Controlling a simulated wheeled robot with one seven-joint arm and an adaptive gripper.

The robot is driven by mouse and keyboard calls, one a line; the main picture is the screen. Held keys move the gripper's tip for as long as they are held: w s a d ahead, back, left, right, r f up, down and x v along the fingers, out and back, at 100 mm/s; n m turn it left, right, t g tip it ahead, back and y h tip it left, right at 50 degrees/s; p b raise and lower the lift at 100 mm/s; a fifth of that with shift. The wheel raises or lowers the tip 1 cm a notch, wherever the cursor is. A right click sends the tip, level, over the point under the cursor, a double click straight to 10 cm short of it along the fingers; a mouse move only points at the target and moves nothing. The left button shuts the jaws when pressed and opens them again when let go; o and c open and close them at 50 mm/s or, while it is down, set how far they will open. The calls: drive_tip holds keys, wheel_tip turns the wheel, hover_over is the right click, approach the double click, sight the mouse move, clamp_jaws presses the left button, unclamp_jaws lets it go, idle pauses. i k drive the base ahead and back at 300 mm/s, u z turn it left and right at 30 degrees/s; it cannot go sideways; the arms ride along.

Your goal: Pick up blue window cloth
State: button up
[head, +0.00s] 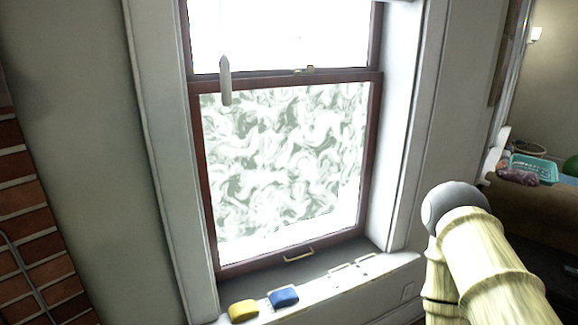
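The blue window cloth (284,298) is a small, thick, folded-looking block. It lies on the white window sill (338,282) at the bottom of the head view, below the window. A yellow block of similar size (243,310) lies just left of it, with a small gap between them. My arm rises at the lower right, well to the right of the cloth. My gripper does not show in this view.
A dark-red framed window (283,160) with swirled white smears stands behind the sill. A brick wall (30,220) is at the left. A turquoise basket (533,168) is at the far right. The sill right of the cloth looks mostly clear.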

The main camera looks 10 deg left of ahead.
sight(282, 298)
drive_tip(key=k, duration=0.5)
drive_tip(key=z, duration=0.65)
drive_tip(key=i, duration=1.35)
drive_tip(key=u, duration=1.75)
